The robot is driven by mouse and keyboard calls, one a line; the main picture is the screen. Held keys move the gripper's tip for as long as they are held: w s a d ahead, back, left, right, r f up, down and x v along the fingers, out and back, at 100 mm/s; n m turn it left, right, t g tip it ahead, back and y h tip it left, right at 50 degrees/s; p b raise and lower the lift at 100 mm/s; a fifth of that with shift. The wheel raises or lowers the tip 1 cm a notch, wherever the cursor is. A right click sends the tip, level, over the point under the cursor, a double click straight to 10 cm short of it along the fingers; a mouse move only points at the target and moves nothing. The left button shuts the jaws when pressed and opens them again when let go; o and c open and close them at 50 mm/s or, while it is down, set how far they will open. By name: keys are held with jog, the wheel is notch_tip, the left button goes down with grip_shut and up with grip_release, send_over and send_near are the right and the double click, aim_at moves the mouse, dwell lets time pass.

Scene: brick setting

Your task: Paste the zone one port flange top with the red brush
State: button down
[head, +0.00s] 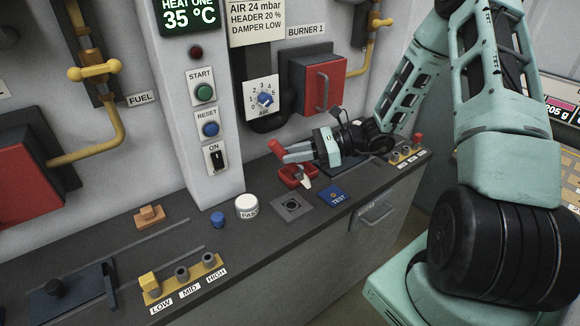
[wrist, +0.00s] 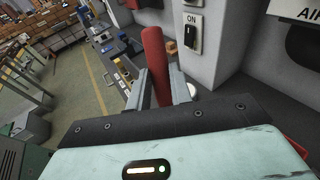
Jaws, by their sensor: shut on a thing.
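My gripper (head: 284,153) is shut on a red handle (head: 276,147), held above the counter near the red tray. The handle also shows between the fingers in the wrist view (wrist: 155,65). It looks like the red brush; I cannot make out its bristle end. A white pot (head: 247,212) with a label partly reading PAST stands left of the gripper. A grey square plate with a dark round centre (head: 278,212) lies in front of the gripper, apart from it. It looks like a port flange, but no zone mark is readable on it.
A red tray (head: 285,181) with a small white piece lies just below the gripper. A blue TEST plate (head: 333,196) lies at the front edge. A blue cap (head: 217,219) stands left of the pot. A yellow LOW-MID-HIGH rack (head: 208,266) is further left. A wall panel (head: 201,135) rises behind.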

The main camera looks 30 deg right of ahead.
aim_at(295, 164)
jog(key=shift+w+d+r, duration=0.3)
jog(key=shift+w+d, duration=0.1)
notch_tip(295, 164, down, 5)
jog(key=b, duration=0.4)
jog(key=shift+r, duration=0.1)
